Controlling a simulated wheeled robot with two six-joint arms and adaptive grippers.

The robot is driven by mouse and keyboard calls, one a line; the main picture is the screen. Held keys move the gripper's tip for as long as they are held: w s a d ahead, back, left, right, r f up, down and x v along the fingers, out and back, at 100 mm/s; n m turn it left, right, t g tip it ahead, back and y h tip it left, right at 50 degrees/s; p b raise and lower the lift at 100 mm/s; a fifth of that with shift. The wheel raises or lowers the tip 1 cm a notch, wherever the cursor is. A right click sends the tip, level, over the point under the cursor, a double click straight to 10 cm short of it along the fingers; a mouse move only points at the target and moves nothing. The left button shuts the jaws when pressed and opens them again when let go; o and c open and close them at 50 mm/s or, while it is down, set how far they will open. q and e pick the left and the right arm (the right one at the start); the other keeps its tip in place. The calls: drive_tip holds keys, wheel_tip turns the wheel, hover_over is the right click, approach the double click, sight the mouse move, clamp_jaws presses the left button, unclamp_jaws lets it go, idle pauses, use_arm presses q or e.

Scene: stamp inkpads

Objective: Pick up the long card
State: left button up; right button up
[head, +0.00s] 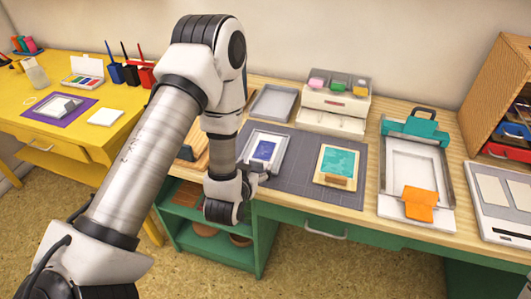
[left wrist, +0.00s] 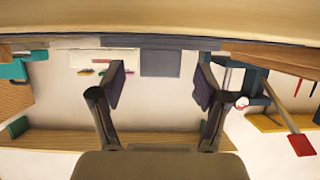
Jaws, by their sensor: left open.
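No card is clearly marked out as the long card. A blue-faced card (head: 263,151) lies in a pale grey frame on the dark mat. A teal-printed piece on a cream board (head: 334,160) lies to its right, with a brown block at its front edge. My left gripper (head: 258,172) is at the front left of the mat, close to the blue card's frame, partly hidden by its own wrist. In the left wrist view my left gripper (left wrist: 160,80) is open, with nothing between its fingers. My right gripper is not in view.
The grey mat (head: 290,185) has bare room between the two pieces. Behind it are an empty grey tray (head: 273,102) and a white box (head: 335,100) with coloured pads. A teal-and-orange press (head: 412,165) stands right. A yellow table (head: 75,135) stands left.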

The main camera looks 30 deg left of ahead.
use_arm(q)
drive_tip(key=x, duration=0.2)
drive_tip(key=shift+w+a+f, duration=0.1)
drive_tip(key=shift+w+f, duration=0.05)
drive_tip(key=shift+w, duration=0.2)
drive_tip(key=c, duration=1.3)
